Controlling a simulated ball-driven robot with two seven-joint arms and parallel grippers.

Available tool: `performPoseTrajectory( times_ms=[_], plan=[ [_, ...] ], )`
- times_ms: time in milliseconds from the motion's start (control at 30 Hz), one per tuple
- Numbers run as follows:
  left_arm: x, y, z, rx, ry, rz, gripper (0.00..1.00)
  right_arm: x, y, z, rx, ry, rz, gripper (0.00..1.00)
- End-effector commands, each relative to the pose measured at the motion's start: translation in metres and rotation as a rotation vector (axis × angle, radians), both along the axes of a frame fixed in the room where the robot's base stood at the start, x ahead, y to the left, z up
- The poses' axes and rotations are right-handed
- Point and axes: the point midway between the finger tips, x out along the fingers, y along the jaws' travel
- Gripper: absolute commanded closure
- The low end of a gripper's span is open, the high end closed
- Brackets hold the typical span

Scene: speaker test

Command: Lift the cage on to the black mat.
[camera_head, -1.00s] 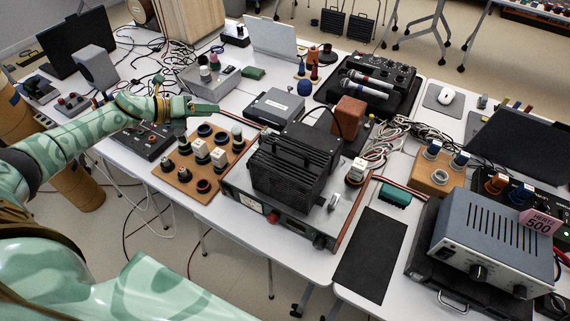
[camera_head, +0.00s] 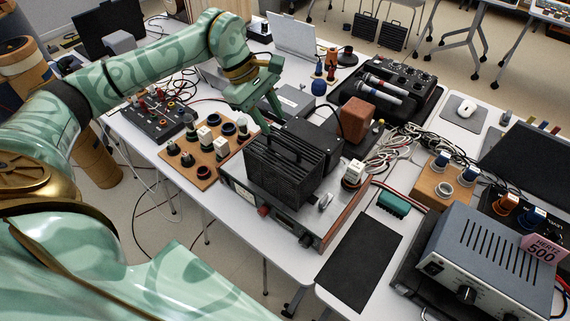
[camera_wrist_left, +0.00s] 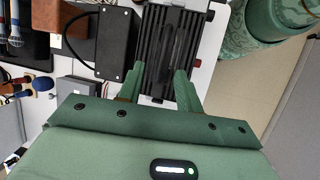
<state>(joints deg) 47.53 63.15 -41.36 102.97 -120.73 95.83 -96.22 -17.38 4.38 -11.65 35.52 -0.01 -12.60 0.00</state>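The cage (camera_head: 287,166) is a black slatted box with a handle on top. It stands on a grey bench unit (camera_head: 262,197) in the middle of the table. The black mat (camera_head: 358,262) lies flat and bare on the table at the front right. My left gripper (camera_head: 267,122) reaches down just above the back left of the cage, by its handle. In the left wrist view its two green fingers (camera_wrist_left: 157,83) are apart, with the slatted cage (camera_wrist_left: 172,50) beyond them. I cannot tell whether they touch it. My right gripper is out of view.
A black box (camera_head: 312,138) stands close behind the cage. A wooden board with knobs (camera_head: 200,165) lies left of it. A grey-blue instrument (camera_head: 480,255) stands right of the mat. A green terminal block (camera_head: 393,204) lies behind the mat.

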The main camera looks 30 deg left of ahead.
Motion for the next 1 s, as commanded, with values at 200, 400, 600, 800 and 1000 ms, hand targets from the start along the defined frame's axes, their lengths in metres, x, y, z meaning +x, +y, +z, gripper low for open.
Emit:
performPoseTrajectory(
  times_ms=[200, 400, 600, 800, 1000],
  plan=[
    [0.0, -0.011, -0.021, -0.003, 0.003, -0.001, 0.65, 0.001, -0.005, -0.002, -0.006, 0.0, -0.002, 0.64],
    [0.003, -0.023, -0.047, -0.003, 0.001, 0.0, 0.65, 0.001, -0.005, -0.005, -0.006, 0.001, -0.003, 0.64],
    [0.004, -0.025, -0.051, -0.001, 0.0, 0.001, 0.65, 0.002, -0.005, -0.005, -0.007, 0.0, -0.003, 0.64],
    [0.004, -0.024, -0.051, -0.001, 0.0, 0.001, 0.98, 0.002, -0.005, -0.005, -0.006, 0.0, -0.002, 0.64],
    [0.004, -0.024, -0.051, -0.001, 0.0, 0.001, 1.0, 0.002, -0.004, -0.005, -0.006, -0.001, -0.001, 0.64]
  ],
)
